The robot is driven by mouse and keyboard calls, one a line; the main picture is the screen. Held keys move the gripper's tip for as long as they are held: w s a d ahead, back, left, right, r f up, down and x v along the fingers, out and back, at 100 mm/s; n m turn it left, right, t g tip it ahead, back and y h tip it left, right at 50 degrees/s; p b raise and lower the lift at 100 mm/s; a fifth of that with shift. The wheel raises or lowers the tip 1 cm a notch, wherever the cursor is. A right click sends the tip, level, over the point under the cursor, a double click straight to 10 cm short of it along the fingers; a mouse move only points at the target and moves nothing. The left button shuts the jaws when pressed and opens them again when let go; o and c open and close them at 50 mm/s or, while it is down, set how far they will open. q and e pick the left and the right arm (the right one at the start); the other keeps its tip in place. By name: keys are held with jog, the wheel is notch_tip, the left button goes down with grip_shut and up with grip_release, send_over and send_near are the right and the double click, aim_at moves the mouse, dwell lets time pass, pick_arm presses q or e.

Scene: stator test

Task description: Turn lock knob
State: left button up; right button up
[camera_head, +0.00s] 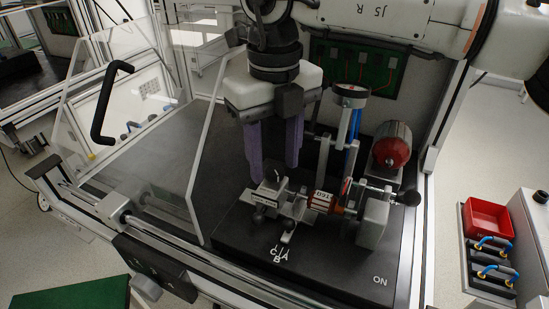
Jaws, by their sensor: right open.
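My right gripper (274,168) hangs over the black test bench, its two purple fingers pointing down and spread apart with nothing seen between them. Its fingertips are just above and behind a small metal block (266,194) with a dark upright piece on top; I cannot tell whether they touch it. A small lever (288,236) stands beside the white letters A, B and C. A black round knob (411,198) sits at the right end of the fixture, apart from the gripper. Which part is the lock knob is not clear. My left gripper is out of view.
A clear door panel with a black handle (105,104) stands open at the left. A red cylinder (392,146) and a dial gauge post (350,97) stand close right of the gripper. The bench's left part is bare.

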jog(key=shift+f, duration=0.25)
jog(key=c, duration=1)
jog(key=shift+c, duration=0.2)
